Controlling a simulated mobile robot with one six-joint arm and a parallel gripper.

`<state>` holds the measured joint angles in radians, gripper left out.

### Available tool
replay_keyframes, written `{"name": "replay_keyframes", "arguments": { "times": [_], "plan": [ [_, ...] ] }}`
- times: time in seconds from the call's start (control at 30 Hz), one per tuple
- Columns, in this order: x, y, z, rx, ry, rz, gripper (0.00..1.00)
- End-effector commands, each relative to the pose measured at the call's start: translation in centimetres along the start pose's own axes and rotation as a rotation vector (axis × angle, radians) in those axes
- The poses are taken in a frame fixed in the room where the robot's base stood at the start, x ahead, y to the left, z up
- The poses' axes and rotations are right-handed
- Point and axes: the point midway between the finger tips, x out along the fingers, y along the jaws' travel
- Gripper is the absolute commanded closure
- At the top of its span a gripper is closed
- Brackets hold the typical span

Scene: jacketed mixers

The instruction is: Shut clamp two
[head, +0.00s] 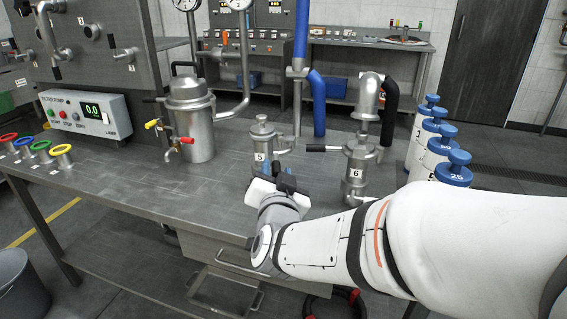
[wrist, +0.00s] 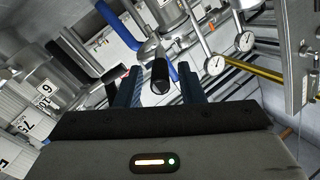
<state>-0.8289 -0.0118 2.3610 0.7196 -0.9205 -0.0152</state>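My gripper (head: 274,182) is just in front of the metal housing labelled 5 (head: 262,142). In the wrist view my gripper (wrist: 158,88) is open, with its two dark blue fingers apart. A lever with a black grip (wrist: 160,72) shows between the fingers, its end towards the camera; I cannot tell whether it touches them. The housing labelled 6 (head: 356,170) stands to the right, with a black-handled lever (head: 322,148) pointing left. I see no clamp labelled two, and my gripper hides part of the area below housing 5.
A steel vessel with taps (head: 190,118) stands left on the bench (head: 150,188). A control box (head: 86,113) and coloured rings (head: 61,150) are farther left. Blue-capped white containers (head: 450,160) stand at the right. The left-centre bench top is clear.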

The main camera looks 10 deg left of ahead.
Motion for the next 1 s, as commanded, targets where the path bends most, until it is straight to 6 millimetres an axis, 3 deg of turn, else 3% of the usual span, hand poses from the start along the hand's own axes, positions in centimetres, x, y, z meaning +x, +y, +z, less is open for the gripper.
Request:
{"name": "replay_keyframes", "arguments": {
  "times": [0.2,0.57,1.0],
  "plan": [
    [2.6,0.0,0.1,0.000,-0.001,0.000,0.65],
    [3.1,-0.1,0.1,0.000,-0.002,-0.002,0.66],
    [3.1,-0.1,0.1,0.000,-0.003,-0.003,1.00]
  ]
}}
